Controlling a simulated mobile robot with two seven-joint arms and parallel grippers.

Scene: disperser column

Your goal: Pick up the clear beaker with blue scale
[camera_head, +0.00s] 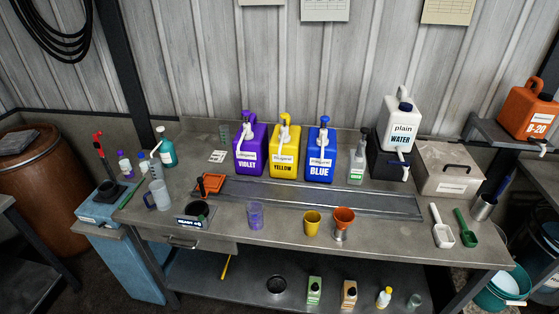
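A clear, see-through beaker (255,215) with blue-violet colouring on its wall stands upright near the front edge of the steel bench, left of the yellow cup. Its scale marks are too small to read. A pale, see-through jug with a handle (159,196) stands farther left on the bench. A small clear glass (414,300) stands on the lower shelf at the right. I cannot tell whether either of these has a blue scale. Neither of my grippers is in view.
A yellow cup (312,222) and an orange cup on a metal base (343,219) stand right of the beaker. Violet (249,158), yellow (285,160) and blue (321,160) pump canisters stand behind, beyond a recessed metal channel (385,203). A scale (194,220) sits left of the beaker.

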